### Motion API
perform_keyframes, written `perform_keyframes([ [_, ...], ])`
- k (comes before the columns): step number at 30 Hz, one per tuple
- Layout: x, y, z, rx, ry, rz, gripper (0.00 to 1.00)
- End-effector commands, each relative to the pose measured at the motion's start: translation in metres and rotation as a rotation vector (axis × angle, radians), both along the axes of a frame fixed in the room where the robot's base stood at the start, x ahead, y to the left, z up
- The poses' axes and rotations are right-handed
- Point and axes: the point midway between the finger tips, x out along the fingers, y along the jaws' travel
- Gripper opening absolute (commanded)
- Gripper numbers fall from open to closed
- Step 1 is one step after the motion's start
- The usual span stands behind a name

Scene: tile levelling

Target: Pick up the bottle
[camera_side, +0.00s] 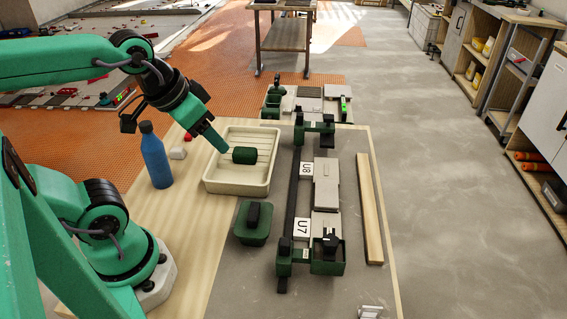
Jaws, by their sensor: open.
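The blue bottle (155,158) with a dark cap stands upright on the wooden board, left of the cream tray. My gripper (222,147) is at the end of my green arm, over the left part of the tray. It is to the right of the bottle and apart from it. Its fingers are too small to make out clearly, and nothing shows held in it.
The cream tray (237,188) holds a dark green roller (244,155). A green lidded box (253,223) stands in front of it. A levelling rig with tiles (326,193) is to the right, beside a wooden strip (370,210). Small white and red items (178,153) lie behind the bottle.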

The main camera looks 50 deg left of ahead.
Motion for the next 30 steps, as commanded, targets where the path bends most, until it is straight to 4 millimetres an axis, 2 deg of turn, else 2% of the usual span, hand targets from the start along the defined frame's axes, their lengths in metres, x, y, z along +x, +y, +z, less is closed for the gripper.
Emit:
perform_keyframes([
  [6, 0.000, 0.000, 0.000, 0.000, 0.000, 0.001, 0.54],
  [10, 0.000, 0.000, 0.000, 0.000, 0.000, 0.001, 0.77],
  [11, 0.000, 0.000, 0.000, 0.000, 0.000, 0.001, 0.79],
  [23, 0.001, 0.004, 0.000, 0.006, 0.008, 0.009, 0.79],
  [30, 0.008, 0.029, -0.002, 0.038, 0.066, 0.042, 0.79],
])
